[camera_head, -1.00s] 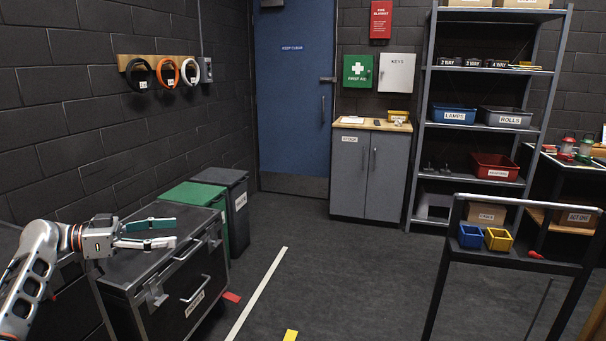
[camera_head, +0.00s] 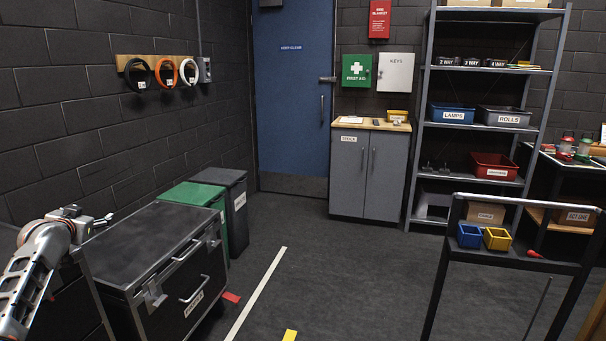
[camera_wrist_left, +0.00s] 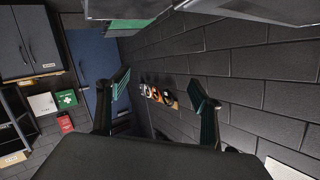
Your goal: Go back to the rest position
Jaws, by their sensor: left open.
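My left arm comes in at the lower left of the head view. Its gripper (camera_head: 104,217) is above the left end of the black flight case, partly hidden behind the wrist and seen nearly end-on. In the left wrist view, the two green-padded fingers (camera_wrist_left: 162,92) stand wide apart with nothing between them. My right gripper is in neither view.
The black case (camera_head: 145,245) stands close to my left arm, with a green bin (camera_head: 197,196) and a grey bin (camera_head: 235,205) behind it. Cable coils (camera_head: 164,72) hang on the left wall. A trolley (camera_head: 520,262) stands at right. The middle floor is clear.

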